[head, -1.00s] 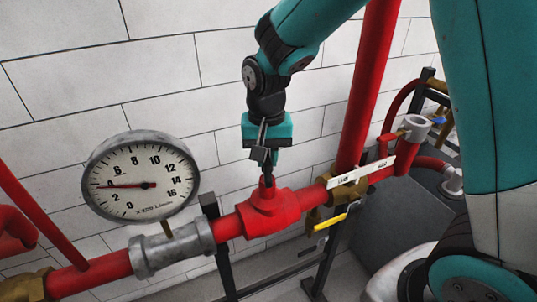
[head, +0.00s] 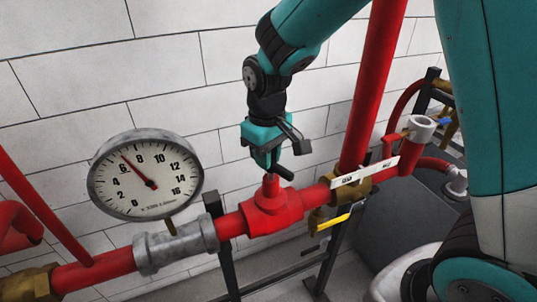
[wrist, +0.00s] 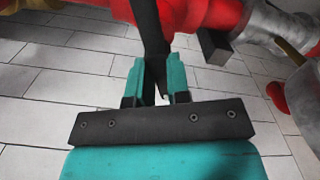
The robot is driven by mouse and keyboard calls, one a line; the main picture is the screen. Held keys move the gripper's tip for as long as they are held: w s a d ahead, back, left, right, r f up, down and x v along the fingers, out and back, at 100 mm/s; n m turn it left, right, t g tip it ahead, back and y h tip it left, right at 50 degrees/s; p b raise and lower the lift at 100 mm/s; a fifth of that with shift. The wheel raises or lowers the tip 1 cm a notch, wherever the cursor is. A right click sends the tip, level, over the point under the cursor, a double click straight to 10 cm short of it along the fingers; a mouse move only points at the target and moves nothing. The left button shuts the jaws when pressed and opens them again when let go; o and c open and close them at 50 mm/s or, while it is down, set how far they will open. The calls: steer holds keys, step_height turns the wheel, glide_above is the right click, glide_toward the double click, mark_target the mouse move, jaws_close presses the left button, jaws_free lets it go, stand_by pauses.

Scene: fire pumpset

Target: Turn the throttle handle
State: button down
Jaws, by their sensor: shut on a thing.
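The throttle handle (head: 286,173) is a dark bar at the top of the red valve body (head: 268,212) in the head view. My gripper (head: 270,160) is above the valve, pointing down, and is shut on the handle. In the wrist view the dark handle (wrist: 149,28) runs down between the two teal fingers of my gripper (wrist: 158,72). The fingers hide part of the handle, and the exact contact is hard to see.
A round pressure gauge (head: 146,175) stands left of the valve; its needle points up-left, between 6 and 8. A red vertical pipe (head: 372,85), a yellow lever (head: 333,222) and a labelled white strip (head: 366,172) are to the right. A white block wall is behind.

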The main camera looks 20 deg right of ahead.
stand_by(0.4)
steer(key=c, duration=1.1)
jaws_free()
step_height(320, 180, up, 18)
steer(key=b, duration=0.3)
steer(key=shift+f, duration=0.25)
steer(key=s+a+f+y+b, duration=0.1)
steer(key=s+f, duration=0.3)
steer(key=s, duration=0.2)
steer(key=s+a+f+n+y+b, duration=0.1)
steer(key=s+a+f, duration=0.1)
steer(key=s+f, duration=0.3)
steer(key=s+a+f+n+y+b, duration=0.1)
steer(key=s+f, duration=0.3)
steer(key=s, duration=0.5)
steer(key=shift+a+f+y, duration=0.15)
steer(key=shift+a+y, duration=0.1)
steer(key=shift+y, duration=0.35)
